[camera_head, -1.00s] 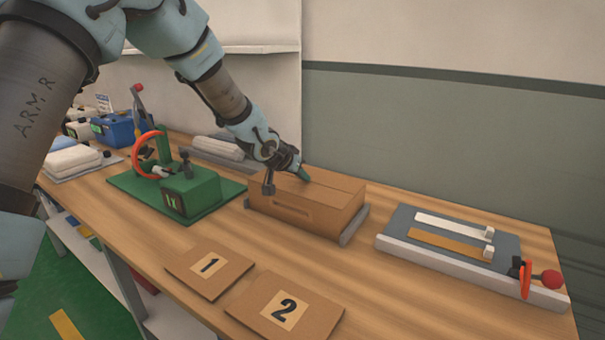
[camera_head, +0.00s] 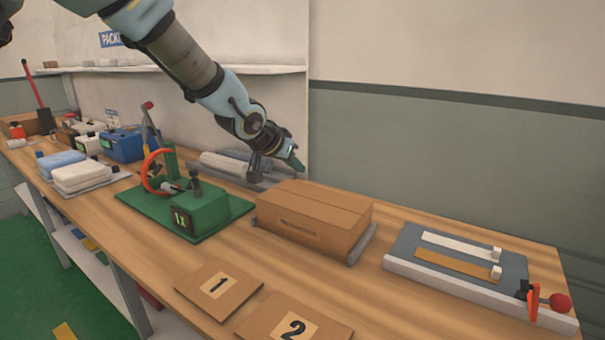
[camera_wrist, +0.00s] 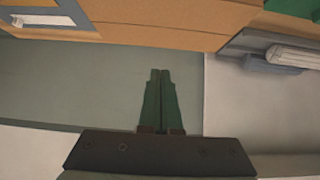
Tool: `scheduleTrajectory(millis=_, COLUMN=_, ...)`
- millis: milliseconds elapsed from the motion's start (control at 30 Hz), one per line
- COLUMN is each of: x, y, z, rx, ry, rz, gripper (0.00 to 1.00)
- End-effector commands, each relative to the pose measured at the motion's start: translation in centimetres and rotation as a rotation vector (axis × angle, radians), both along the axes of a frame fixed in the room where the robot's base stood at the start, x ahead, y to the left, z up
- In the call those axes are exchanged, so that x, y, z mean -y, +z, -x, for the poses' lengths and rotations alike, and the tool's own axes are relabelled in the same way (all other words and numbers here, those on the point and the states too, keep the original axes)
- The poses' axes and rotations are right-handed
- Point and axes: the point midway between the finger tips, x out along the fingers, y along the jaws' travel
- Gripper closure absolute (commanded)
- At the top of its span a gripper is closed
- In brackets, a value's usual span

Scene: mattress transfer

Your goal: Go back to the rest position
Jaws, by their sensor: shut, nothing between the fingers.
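My gripper (camera_head: 296,164) is in the air above and behind the closed brown cardboard box (camera_head: 315,220), apart from it. My arm reaches in from the upper left in the head view.
The wooden workbench (camera_head: 385,290) holds a green machine with a red ring (camera_head: 205,210), a grey fixture with two strips (camera_head: 460,258), cards 1 (camera_head: 219,286) and 2 (camera_head: 293,327), and folded cloths (camera_head: 85,176). A wall stands behind the bench.

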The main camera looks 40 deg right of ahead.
Motion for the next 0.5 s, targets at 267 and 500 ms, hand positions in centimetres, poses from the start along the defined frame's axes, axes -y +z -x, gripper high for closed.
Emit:
scheduleTrajectory(millis=267, x=-0.5, y=0.5, z=0.2, rx=0.001, ry=-0.001, rz=0.0, gripper=1.0)
scheduleTrajectory(millis=500, x=-4.0, y=-0.4, z=-2.4, rx=-0.002, ry=0.077, rz=-0.052, gripper=1.0)
